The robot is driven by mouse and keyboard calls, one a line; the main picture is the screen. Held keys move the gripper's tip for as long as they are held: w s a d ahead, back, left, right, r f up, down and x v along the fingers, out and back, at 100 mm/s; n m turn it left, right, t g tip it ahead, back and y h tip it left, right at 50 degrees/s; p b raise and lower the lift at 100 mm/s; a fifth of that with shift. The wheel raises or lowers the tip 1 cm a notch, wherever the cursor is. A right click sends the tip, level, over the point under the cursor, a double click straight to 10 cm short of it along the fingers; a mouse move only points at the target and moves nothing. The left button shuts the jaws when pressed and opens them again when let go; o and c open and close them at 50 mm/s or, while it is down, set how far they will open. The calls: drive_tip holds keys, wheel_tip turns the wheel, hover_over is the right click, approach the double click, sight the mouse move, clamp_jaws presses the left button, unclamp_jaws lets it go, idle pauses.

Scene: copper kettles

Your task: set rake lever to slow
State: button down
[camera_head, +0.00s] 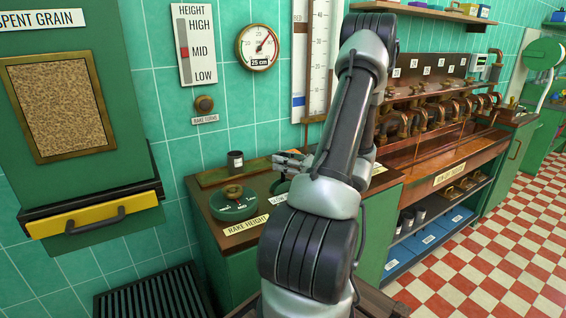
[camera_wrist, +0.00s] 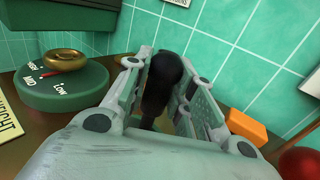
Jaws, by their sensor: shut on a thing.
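The rake lever, with a black rounded grip (camera_wrist: 165,72), stands between the fingers of my gripper (camera_wrist: 168,84) in the wrist view. The fingers are closed on the grip from both sides. In the head view my gripper (camera_head: 290,162) is over the green counter beside the wall, and my arm hides most of the lever. The lever's base and its speed marks are hidden, so I cannot tell which setting it is at.
A green rake height dial (camera_head: 235,203) with a brass knob sits left of my gripper; it also shows in the wrist view (camera_wrist: 62,90). An orange block (camera_wrist: 246,127) and red ball (camera_wrist: 301,163) are close on the right.

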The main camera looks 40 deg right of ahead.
drive_tip(key=shift+w+a+f+n+g+h, duration=0.25)
drive_tip(key=shift+a+n+g, duration=0.2)
drive_tip(key=shift+a+n, duration=0.25)
drive_tip(key=shift+w+a+f+n+g+h, duration=0.1)
drive_tip(key=shift+a+n+g+h, duration=0.3)
drive_tip(key=shift+a+n, duration=0.35)
drive_tip(key=shift+w+a+f+n+g+h, duration=0.15)
drive_tip(key=shift+a+f+n+g+h, duration=0.1)
drive_tip(key=shift+a+n+g, duration=0.4)
drive_tip(key=shift+a, duration=0.2)
drive_tip(key=c, duration=1.2)
unclamp_jaws()
drive_tip(key=v, duration=1.2)
drive_tip(key=shift+f, duration=0.15)
drive_tip(key=shift+d+f, duration=0.1)
